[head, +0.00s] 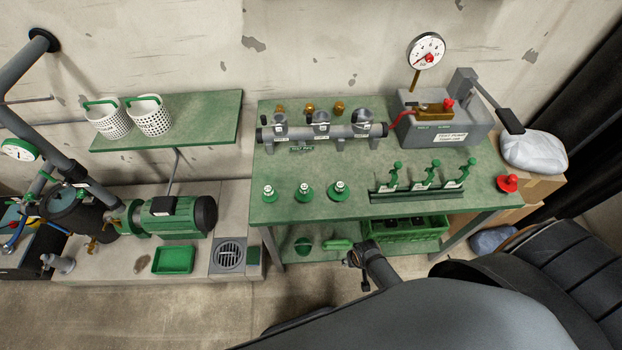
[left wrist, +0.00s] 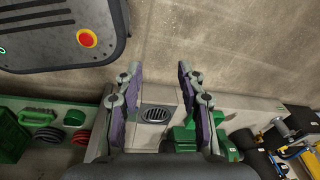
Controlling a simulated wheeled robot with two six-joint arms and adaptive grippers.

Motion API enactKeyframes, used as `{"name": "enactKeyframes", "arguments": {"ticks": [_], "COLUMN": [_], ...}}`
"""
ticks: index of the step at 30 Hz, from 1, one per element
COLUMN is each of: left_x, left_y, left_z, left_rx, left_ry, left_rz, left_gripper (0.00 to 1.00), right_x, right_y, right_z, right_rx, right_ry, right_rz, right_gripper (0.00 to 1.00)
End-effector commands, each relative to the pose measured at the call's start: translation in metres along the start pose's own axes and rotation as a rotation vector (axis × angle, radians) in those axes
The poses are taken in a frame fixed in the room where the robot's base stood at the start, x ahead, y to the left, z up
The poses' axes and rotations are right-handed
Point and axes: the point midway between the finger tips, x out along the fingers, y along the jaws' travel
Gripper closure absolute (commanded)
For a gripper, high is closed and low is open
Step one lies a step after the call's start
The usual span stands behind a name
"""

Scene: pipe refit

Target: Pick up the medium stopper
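Three green stoppers with pale collars stand upright in a row on the front left of the green workbench (head: 383,217) in the head view. They are the left stopper (head: 269,194), the middle stopper (head: 304,193) and the right stopper (head: 340,192). They seem to widen from left to right, so the middle one looks medium; their labels are too small to read. My left gripper (left wrist: 158,68) is open and empty in the left wrist view, above the floor. A dark arm end shows below the bench front in the head view, away from the stoppers. My right gripper does not show.
Behind the stoppers lies a grey test pipe (head: 320,131). A green crate (head: 410,232) sits below. Bench top around the stoppers is clear.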

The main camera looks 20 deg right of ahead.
Motion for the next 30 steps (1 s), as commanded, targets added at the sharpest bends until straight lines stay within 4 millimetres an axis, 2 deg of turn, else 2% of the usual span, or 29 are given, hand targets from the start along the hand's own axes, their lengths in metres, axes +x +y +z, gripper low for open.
{"name": "enactKeyframes", "arguments": {"ticks": [1, 3, 6, 10, 12, 15, 20, 25, 30], "left_x": [-0.021, -0.031, -0.043, -0.056, -0.065, -0.067, -0.07, -0.075, -0.081], "left_y": [-0.004, -0.009, -0.014, -0.016, -0.015, -0.009, -0.004, -0.005, -0.007], "left_z": [0.003, 0.007, 0.01, 0.009, 0.007, 0.005, 0.002, 0.0, -0.001], "left_rx": [0.002, 0.004, 0.007, 0.007, 0.006, 0.003, 0.0, 0.0, 0.001], "left_ry": [-0.008, -0.016, -0.023, -0.023, -0.022, -0.019, -0.015, -0.013, -0.012], "left_rz": [-0.004, -0.008, -0.012, -0.014, -0.012, -0.005, 0.002, 0.001, -0.001], "left_gripper": [0.61, 0.61, 0.61, 0.61, 0.61, 0.61, 0.61, 0.61, 0.61], "right_x": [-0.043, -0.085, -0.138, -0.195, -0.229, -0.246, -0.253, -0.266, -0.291], "right_y": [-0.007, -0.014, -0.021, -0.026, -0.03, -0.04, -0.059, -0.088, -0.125], "right_z": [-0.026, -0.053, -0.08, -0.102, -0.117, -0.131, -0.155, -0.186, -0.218], "right_rx": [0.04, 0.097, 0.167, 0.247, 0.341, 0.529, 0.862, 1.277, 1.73], "right_ry": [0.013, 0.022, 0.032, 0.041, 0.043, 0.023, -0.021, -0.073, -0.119], "right_rz": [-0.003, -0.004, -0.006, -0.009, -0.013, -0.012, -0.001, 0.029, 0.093], "right_gripper": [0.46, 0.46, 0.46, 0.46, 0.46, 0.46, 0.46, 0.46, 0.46]}}
